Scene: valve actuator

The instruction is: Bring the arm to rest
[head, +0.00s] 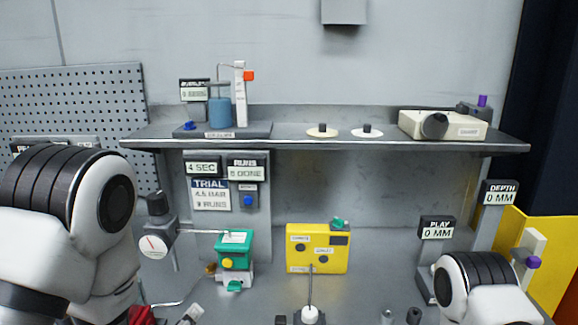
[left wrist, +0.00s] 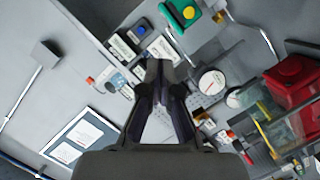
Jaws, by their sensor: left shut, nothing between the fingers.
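My left gripper (left wrist: 160,68) shows in the left wrist view, with its dark fingers shut and nothing between them. It hangs over the bench area with the gauge and the sign panel, and I see no contact. In the head view my left arm (head: 115,205) comes in from the left; its fingers cannot be made out there. My right arm (head: 470,275) shows at the lower right, and its gripper is out of view. The green valve actuator (head: 235,248) with a yellow knob stands on the bench; it also shows in the left wrist view (left wrist: 186,12).
A round gauge (head: 153,245) with a black knob stands beside my left arm. A yellow box (head: 318,248) stands mid-bench. A shelf (head: 325,144) overhangs the bench. A red container (left wrist: 293,78) is right in the left wrist view. The PLAY display (head: 437,228) stands near my right arm.

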